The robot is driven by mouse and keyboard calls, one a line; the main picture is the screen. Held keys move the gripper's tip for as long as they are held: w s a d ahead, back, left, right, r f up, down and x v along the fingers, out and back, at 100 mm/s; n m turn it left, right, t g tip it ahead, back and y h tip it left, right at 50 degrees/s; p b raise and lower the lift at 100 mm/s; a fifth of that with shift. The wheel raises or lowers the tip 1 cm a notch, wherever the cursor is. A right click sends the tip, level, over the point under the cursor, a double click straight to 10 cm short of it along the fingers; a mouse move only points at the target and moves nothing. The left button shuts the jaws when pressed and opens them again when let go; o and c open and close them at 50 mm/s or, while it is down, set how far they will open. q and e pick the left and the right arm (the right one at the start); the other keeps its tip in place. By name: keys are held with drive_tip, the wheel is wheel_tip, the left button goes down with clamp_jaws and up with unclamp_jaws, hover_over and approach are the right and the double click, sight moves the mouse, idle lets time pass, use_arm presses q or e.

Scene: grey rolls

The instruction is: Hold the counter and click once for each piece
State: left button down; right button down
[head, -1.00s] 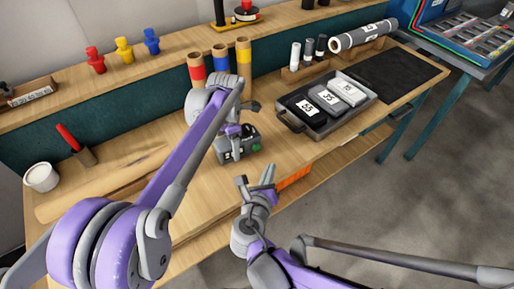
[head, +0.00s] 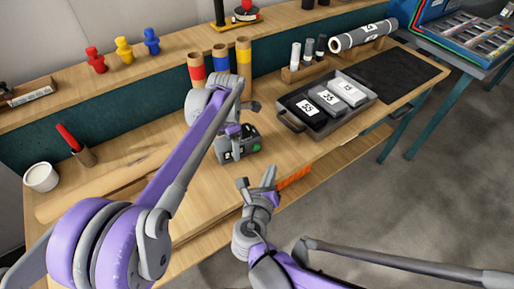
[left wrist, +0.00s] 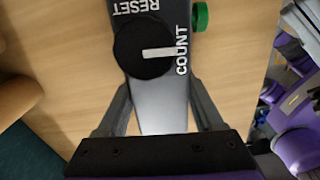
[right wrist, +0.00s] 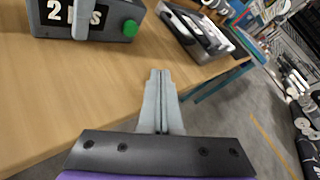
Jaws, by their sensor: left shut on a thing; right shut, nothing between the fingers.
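The counter (head: 243,152) is a dark grey box with a green button (head: 256,147) on its right end. It stands on the wooden bench. My left gripper (head: 233,143) is shut on the counter from above; the left wrist view shows the fingers on both sides of its body (left wrist: 160,106), near a black dial and the words RESET and COUNT. In the right wrist view the counter's display (right wrist: 58,12) starts with a 2; a left finger hides part of it. My right gripper (head: 262,182) is shut and empty, in front of the counter and apart from the green button (right wrist: 130,28).
A grey tray (head: 292,124) holds three numbered pieces in dark to light grey. A black mat (head: 400,75) lies at the right.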

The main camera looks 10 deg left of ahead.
sight(256, 147)
drive_tip(key=s+d, duration=0.1)
drive_tip(key=s, duration=0.1)
drive_tip(key=shift+s+d, duration=0.3)
drive_tip(key=shift+d, duration=0.1)
drive_tip(key=shift+w+a, duration=0.85)
drive_tip(key=shift+w, duration=0.35)
drive_tip(key=shift+w+a, duration=0.8)
drive_tip(key=shift+w, duration=0.45)
drive_tip(key=shift+w+a, duration=0.85)
drive_tip(key=shift+w, duration=0.35)
drive_tip(key=shift+w+a, duration=0.2)
drive_tip(key=shift+w, duration=0.15)
drive_tip(key=shift+w+a, duration=0.3)
drive_tip(key=shift+w, duration=0.1)
drive_tip(key=shift+s, duration=0.1)
drive_tip(key=shift+s+d, duration=0.5)
drive_tip(key=shift+s, duration=0.15)
